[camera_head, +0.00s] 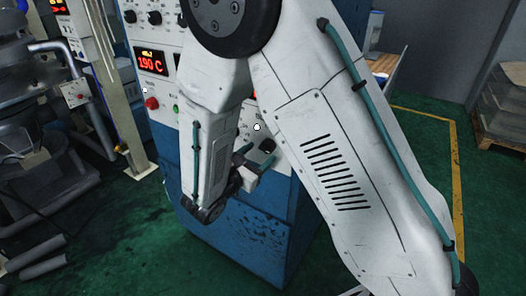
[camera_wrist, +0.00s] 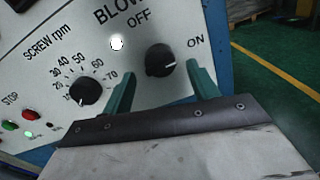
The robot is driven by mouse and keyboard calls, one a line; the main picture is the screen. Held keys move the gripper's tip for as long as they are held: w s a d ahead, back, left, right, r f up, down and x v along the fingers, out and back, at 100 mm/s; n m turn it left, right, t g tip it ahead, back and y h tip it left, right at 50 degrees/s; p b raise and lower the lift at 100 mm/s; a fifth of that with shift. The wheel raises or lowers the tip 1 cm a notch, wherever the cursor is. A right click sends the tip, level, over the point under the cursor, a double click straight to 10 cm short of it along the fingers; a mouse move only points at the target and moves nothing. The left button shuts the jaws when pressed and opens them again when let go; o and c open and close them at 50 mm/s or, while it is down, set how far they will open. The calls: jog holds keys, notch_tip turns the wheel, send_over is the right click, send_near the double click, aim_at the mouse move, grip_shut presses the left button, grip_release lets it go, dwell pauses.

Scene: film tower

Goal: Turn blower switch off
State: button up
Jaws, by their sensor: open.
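The blower switch (camera_wrist: 160,60) is a round black knob on the white control panel, below the partly cut-off "BLOW" label. OFF is printed above it to the left, ON to its right. A white mark on the knob sits on its right side, the ON side. My gripper (camera_wrist: 161,72) is open, with one teal finger at the lower left of the knob and the other at its lower right. I cannot tell whether they touch it. In the head view the knob (camera_head: 267,145) shows just beyond my gripper (camera_head: 253,163), partly behind my arm.
A screw rpm dial (camera_wrist: 85,91) is left of the switch, with a lit white lamp (camera_wrist: 116,43) between them. Green floor is open right of the blue cabinet (camera_head: 245,235).

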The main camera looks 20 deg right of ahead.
aim_at(267, 147)
jog(key=shift+x, duration=1.35)
jog(key=c, duration=0.9)
